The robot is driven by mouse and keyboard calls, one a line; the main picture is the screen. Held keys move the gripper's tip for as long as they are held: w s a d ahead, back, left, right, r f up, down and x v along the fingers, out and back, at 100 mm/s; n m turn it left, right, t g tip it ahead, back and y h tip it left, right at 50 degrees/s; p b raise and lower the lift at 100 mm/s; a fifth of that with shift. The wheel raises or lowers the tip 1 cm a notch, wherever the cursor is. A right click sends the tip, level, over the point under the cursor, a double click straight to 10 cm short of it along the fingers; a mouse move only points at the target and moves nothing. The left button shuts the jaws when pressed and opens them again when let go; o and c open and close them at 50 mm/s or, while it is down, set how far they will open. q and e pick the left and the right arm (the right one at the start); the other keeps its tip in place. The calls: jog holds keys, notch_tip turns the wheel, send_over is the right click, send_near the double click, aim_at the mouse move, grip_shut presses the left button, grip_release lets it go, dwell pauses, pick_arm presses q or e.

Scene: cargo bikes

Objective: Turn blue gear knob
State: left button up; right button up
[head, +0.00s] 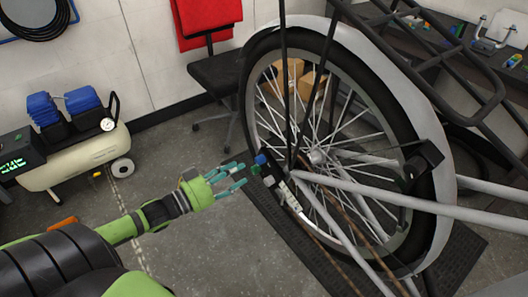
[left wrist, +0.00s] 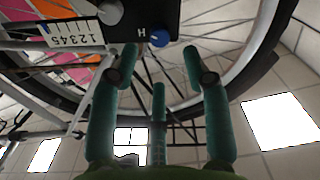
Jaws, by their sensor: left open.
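The blue gear knob (head: 261,159) sits at the upper left end of a dark gear box beside the bike wheel's hub. In the left wrist view the blue knob (left wrist: 160,38) shows on a black panel next to a white letter H. My left gripper (head: 241,174) is open, with its teal fingers pointing right toward the knob and stopping just short of it. In the left wrist view its fingertips (left wrist: 158,52) stand to both sides of and below the knob, with nothing between them. My right gripper is in neither view.
A white scale plate (left wrist: 75,35) marked 1 to 5 lies next to the knob. The large spoked wheel (head: 340,60) and grey frame tubes (head: 410,195) fill the right. A compressor (head: 85,155) stands left. The floor (head: 175,255) around my forearm is clear.

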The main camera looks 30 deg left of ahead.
aim_at(257, 162)
pick_arm(q)
jog(key=shift+x, duration=3.3)
jog(key=shift+c, duration=0.4)
grip_shut()
